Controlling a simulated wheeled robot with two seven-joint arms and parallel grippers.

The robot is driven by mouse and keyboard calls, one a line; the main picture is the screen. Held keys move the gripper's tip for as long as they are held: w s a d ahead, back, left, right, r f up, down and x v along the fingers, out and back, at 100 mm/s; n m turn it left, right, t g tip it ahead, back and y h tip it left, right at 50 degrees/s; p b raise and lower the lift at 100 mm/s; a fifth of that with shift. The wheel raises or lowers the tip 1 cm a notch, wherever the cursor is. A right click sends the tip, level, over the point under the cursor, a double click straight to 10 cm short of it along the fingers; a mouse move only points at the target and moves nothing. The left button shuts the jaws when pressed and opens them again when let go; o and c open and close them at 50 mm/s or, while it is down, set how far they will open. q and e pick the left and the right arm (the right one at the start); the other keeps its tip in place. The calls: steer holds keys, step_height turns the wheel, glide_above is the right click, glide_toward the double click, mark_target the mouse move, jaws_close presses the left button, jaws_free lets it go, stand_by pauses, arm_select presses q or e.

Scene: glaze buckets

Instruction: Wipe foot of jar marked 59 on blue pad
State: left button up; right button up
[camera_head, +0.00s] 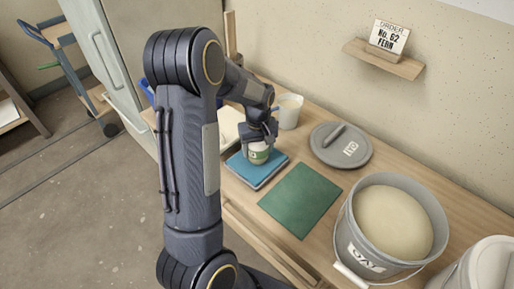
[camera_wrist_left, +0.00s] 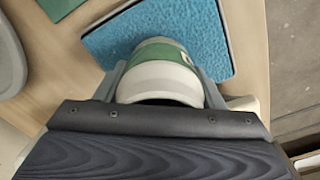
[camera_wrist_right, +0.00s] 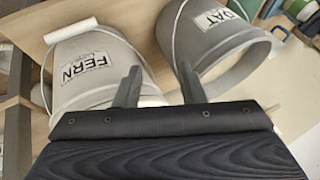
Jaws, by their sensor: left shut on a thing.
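A pale jar (camera_head: 259,154) with a green label is in my left gripper (camera_head: 258,143), above the blue pad (camera_head: 254,178). In the left wrist view the jar (camera_wrist_left: 160,78) sits between the two fingers, with the blue pad (camera_wrist_left: 205,38) just behind it. The number on the jar cannot be read. The jar's foot is hidden, so I cannot tell if it touches the pad. My right gripper (camera_wrist_right: 160,88) is out of the head view; its fingers are apart and empty, near two grey buckets.
A green mat (camera_head: 300,200) lies right of the pad. A grey lid (camera_head: 341,146) and a white cup (camera_head: 289,111) stand behind. An open bucket of pale glaze (camera_head: 391,223) fills the right. In the right wrist view are the FERN bucket (camera_wrist_right: 105,92) and OAT bucket (camera_wrist_right: 205,45).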

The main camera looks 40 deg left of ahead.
arm_select(q)
steer(key=shift+w+d, duration=0.15)
steer(key=shift+w, duration=1.4)
steer(key=shift+s+a+r, duration=0.1)
steer(key=shift+s+a, duration=0.05)
steer(key=shift+s, duration=1.6)
steer(key=shift+s+a, duration=0.15)
steer(key=shift+s, duration=1.6)
steer(key=shift+w+d+p, duration=0.15)
steer(key=shift+w+p, duration=0.2)
steer(key=shift+w, duration=1.4)
steer(key=shift+w+d+p, duration=0.15)
steer(key=shift+w+p, duration=0.15)
steer(key=shift+w, duration=1.45)
steer(key=shift+s+a+f, duration=0.1)
steer(key=shift+s+a, duration=0.05)
steer(key=shift+s, duration=1.65)
steer(key=shift+s+a+f, duration=0.1)
steer(key=shift+s, duration=1.7)
step_height(320, 180, up, 7)
steer(key=p, duration=0.5)
steer(key=shift+p, duration=0.35)
steer(key=shift+w, duration=0.1)
